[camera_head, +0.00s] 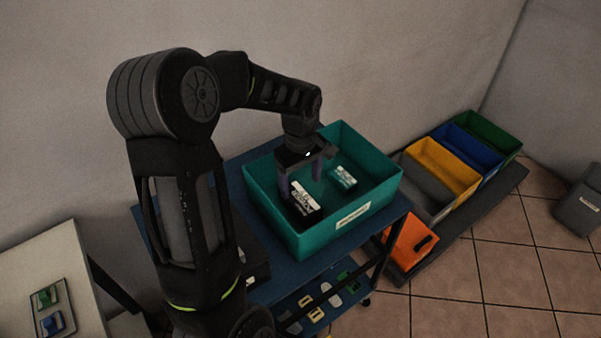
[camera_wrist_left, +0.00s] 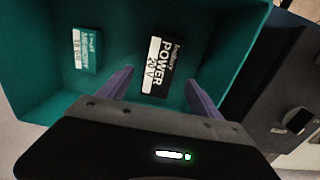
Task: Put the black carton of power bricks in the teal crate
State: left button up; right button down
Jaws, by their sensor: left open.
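The teal crate (camera_head: 341,224) stands on a blue cart, with a white label on its front wall. The black carton of power bricks (camera_head: 304,203) lies inside it, toward the left; in the left wrist view the carton (camera_wrist_left: 160,68) shows white "POWER" lettering. My left gripper (camera_head: 302,181) reaches down into the crate above the carton. In the left wrist view its two fingers (camera_wrist_left: 160,92) are spread apart on either side of the carton's near end, and I cannot tell whether they touch it. My right gripper is not in view.
A teal-and-white carton (camera_head: 342,177) also lies in the crate, right of the black one. The blue cart (camera_head: 262,292) has a lower shelf with small items. Yellow (camera_head: 445,165), blue and green bins stand to the right. A white table (camera_head: 45,265) is at the lower left.

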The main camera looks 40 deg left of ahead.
aim_at(300, 199)
pick_arm(q)
jog(key=shift+r, duration=1.95)
